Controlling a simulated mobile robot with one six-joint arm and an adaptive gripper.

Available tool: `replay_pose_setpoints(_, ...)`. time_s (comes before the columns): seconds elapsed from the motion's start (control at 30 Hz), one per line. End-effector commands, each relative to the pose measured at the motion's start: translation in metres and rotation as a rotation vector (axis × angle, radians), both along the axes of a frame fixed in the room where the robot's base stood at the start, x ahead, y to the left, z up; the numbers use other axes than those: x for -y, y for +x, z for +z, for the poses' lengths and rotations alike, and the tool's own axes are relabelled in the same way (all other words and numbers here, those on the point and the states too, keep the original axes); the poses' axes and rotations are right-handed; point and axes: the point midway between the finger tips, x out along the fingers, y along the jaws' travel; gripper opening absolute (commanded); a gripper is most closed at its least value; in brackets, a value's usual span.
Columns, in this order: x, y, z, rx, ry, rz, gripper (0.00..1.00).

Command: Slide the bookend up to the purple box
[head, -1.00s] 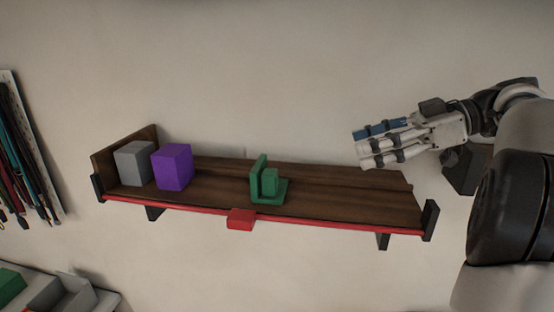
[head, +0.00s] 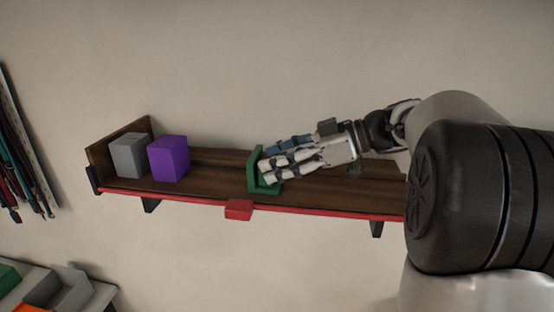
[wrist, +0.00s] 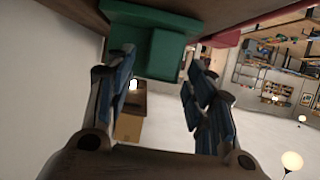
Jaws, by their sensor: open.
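The green bookend (head: 253,172) stands on the wooden shelf (head: 210,182) near its middle. The purple box (head: 169,159) stands further left, with a clear gap of bare shelf between it and the bookend. My gripper (head: 268,168) is at the bookend's right side in the head view and hides part of it. In the wrist view the bookend (wrist: 152,45) is ahead of the fingers, its block between or just beyond the open fingertips (wrist: 155,80). I cannot tell whether the fingers touch it.
A grey box (head: 128,155) stands left of the purple box, by the shelf's wooden end wall (head: 100,157). A red rail (head: 165,202) runs along the front edge, with a red block (head: 238,210) on it below the bookend. Cords (head: 22,160) hang at far left.

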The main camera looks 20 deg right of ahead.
Motion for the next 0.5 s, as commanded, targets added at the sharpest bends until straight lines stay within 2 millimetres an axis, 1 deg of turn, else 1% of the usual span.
replay_pose_setpoints(0.1, -0.0034, 0.0020, -0.0015, 0.001, -0.001, 0.000, 0.49)
replay_pose_setpoints(0.33, -0.0034, 0.0023, -0.0018, 0.001, -0.001, -0.001, 0.49)
replay_pose_setpoints(0.5, -0.0033, 0.0022, -0.0016, 0.000, 0.000, 0.000, 0.38)
